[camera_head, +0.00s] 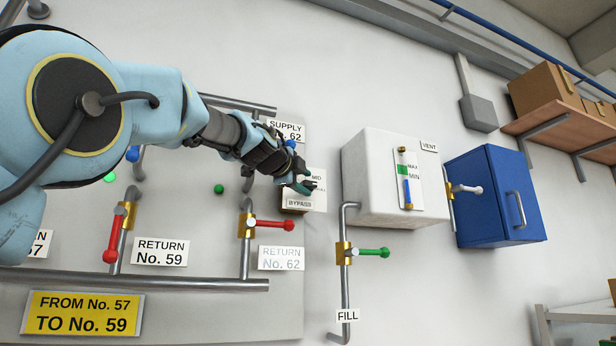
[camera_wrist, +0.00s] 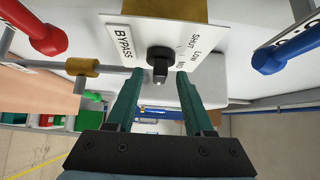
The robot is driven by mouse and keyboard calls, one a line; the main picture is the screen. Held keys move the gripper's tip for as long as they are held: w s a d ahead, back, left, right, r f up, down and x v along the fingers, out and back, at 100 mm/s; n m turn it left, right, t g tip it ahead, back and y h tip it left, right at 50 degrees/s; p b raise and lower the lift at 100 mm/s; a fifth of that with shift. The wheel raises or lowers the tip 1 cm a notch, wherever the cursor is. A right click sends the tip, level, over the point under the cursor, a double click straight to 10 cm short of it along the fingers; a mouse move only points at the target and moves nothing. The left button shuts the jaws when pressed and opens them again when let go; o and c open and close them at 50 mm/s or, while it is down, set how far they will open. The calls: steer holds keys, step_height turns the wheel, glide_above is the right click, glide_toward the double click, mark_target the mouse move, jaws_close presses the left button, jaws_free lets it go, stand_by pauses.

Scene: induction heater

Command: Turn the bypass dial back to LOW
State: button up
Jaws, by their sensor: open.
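The bypass dial (camera_wrist: 159,60) is a small black knob on a white plate (camera_wrist: 120,40) marked BYPASS, SHUT, LOW and MID in the wrist view. I cannot tell which mark the dial points to. My gripper (camera_wrist: 159,76) is open, its two teal fingers reaching toward the plate. The fingertips are on either side of the dial with gaps visible; I cannot tell whether they reach fully around it. In the head view my gripper (camera_head: 306,185) is in front of the BYPASS plate (camera_head: 300,203) and hides the dial.
A red-handled valve (camera_head: 268,224) on the No. 62 return pipe is below left of the plate. A green-handled FILL valve (camera_head: 370,252) and a white tank (camera_head: 375,175) are to the right. A blue cabinet (camera_head: 490,200) is further right.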

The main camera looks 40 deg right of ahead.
mark_target(307, 184)
steer(key=shift+p+x, duration=0.6)
steer(key=shift+x, duration=0.95)
steer(key=shift+s, duration=0.1)
steer(key=shift+f, duration=0.1)
jaws_close()
